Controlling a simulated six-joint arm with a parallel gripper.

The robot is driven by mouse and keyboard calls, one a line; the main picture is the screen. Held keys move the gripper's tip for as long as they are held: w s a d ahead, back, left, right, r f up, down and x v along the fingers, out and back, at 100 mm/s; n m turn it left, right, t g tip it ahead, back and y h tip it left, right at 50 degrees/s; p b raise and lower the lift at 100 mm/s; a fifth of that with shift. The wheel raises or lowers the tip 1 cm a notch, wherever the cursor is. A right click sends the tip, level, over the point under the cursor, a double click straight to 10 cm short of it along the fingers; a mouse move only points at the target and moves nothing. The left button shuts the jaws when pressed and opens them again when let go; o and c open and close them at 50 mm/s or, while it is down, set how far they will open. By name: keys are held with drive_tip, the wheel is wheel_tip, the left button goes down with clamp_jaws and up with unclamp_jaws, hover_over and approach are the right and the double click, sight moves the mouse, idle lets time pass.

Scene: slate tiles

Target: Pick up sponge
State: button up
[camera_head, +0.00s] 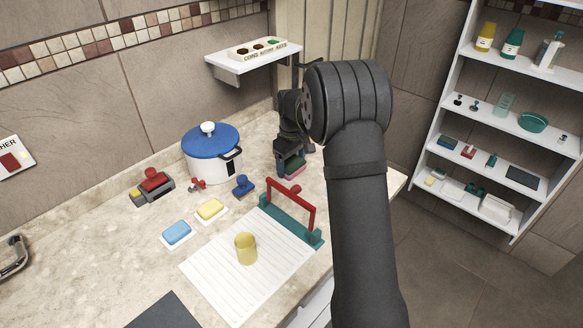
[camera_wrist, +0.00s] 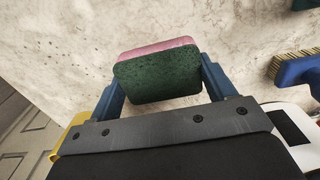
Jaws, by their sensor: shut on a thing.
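The sponge is pink with a dark green scouring side. In the wrist view the sponge (camera_wrist: 157,76) sits between the two blue fingers of my gripper (camera_wrist: 160,80), which is shut on it. In the head view the sponge (camera_head: 293,171) shows below my gripper (camera_head: 291,160), near the back right of the counter, partly hidden by the gripper. I cannot tell whether it still touches the counter.
A blue-lidded white pot (camera_head: 212,160) stands to the left. A blue-handled brush (camera_head: 243,185) is close by on the left. A teal rack with a red bar (camera_head: 290,205) stands in front, by a white drying mat (camera_head: 215,288) bearing a yellow cup (camera_head: 246,249). A wall shelf (camera_head: 252,65) hangs behind.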

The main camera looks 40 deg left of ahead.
sight(291, 163)
drive_tip(key=shift+r, duration=0.1)
drive_tip(key=shift+r, duration=0.55)
wheel_tip(291, 163, up, 3)
drive_tip(key=shift+f, duration=0.15)
drive_tip(key=w+d+r, duration=0.4)
drive_tip(key=d+r, duration=0.3)
drive_tip(key=d, duration=0.4)
drive_tip(key=shift+w, duration=0.1)
